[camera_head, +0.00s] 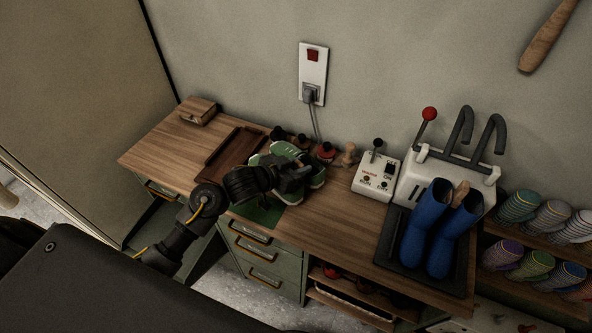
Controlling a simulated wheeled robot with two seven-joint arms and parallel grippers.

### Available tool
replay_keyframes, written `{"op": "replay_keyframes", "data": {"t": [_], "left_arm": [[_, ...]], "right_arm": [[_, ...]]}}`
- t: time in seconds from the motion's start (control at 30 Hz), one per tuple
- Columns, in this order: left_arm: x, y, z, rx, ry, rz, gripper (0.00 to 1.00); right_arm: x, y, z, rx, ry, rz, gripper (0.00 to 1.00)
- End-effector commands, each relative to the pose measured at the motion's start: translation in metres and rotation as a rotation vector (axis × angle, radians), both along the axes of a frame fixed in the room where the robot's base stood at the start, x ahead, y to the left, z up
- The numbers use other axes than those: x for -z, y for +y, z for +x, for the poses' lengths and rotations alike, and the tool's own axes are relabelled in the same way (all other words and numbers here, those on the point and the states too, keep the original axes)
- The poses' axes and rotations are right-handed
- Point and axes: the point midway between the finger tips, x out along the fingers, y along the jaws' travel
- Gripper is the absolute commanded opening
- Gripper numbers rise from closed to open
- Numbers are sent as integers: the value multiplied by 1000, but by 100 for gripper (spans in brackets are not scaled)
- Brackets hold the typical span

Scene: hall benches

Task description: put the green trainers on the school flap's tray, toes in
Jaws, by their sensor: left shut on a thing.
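The green trainers (317,179) are at the middle of the wooden bench, green with pale soles. My left gripper (297,177) is shut on them, and its dark wrist and fingers hide much of them. I cannot tell whether they touch the bench. A dark brown wooden tray (228,152) lies flat just to their left; no label shows, so I cannot tell if it is the school flap's tray. My right gripper is not in view.
A green mat (262,215) lies below the gripper. Small knobbed items, including a red one (326,151), line the back. Right are a switch box (376,178), a white machine (412,184) and blue boots (424,225) on a dark mat. A wooden box (197,110) stands far left.

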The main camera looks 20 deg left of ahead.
Motion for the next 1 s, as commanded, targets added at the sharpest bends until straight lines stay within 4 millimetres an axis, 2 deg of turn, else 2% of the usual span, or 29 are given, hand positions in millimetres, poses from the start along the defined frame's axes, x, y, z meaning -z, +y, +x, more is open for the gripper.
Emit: {"op": "replay_keyframes", "data": {"t": [0.17, 0.57, 0.6, 0.73, 1.0], "left_arm": [[18, 0, -1, 0, 1, 0, 0], [24, 0, -1, 0, -1, 0, 0], [25, 0, -1, 0, 2, 1, 31], [25, 0, -1, 0, 2, 1, 48], [24, 0, -1, 1, 2, 1, 51]], "right_arm": [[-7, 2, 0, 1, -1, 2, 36], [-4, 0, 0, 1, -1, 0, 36], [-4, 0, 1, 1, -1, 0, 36], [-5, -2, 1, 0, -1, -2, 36], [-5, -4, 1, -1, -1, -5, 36]]}}
